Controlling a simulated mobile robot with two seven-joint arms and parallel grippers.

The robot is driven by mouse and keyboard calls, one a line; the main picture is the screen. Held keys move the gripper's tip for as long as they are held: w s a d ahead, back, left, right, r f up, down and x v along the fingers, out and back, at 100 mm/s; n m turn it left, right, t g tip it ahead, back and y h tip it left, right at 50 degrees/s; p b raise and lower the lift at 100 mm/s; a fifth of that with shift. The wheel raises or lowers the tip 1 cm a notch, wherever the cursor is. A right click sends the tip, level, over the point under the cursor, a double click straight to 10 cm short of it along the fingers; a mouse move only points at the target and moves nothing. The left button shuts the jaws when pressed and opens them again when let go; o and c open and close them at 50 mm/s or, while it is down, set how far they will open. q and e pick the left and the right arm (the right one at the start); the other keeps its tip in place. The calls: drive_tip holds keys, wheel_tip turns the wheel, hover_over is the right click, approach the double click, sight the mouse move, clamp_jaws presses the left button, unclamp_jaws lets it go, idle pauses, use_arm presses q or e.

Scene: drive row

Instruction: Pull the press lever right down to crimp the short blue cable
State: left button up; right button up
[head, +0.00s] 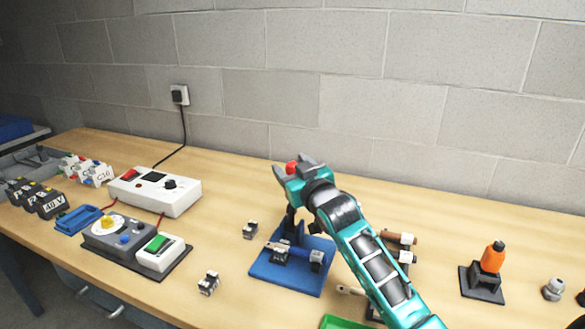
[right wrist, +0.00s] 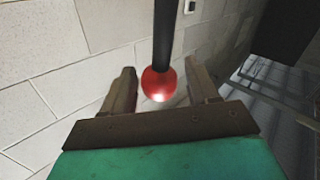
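The press has a blue base (head: 268,282) on the bench, with a dark upright and small metal parts on it. Its lever, a black rod (right wrist: 165,35) ending in a red knob (right wrist: 158,84), stands up from it; the knob also shows in the head view (head: 291,168). My right gripper (head: 293,167) is open around the knob. In the right wrist view (right wrist: 160,85) the knob sits between the two fingers with a gap on each side. My left gripper is not in view.
Small metal connectors (head: 250,230) lie left of the press. A white power unit (head: 155,192) and a grey dial box (head: 120,236) stand further left. An orange bottle (head: 493,257) stands on a black stand at right. The block wall is behind.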

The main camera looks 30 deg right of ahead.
drive_tip(key=c, duration=0.7)
clamp_jaws()
drive_tip(key=shift+s, duration=0.1)
drive_tip(key=s+a+f+n+t+y+b, duration=0.1)
drive_tip(key=s+a+f+n+t+b, duration=0.1)
drive_tip(key=s+a+n+b, duration=0.3)
drive_tip(key=shift+s+a+f+t+b, duration=0.15)
drive_tip(key=shift+s+a+t+b, duration=0.4)
drive_tip(key=shift+a+t, duration=0.5)
drive_tip(key=shift+a, duration=0.15)
drive_tip(key=o, duration=0.8)
unclamp_jaws()
drive_tip(key=shift+c, duration=0.2)
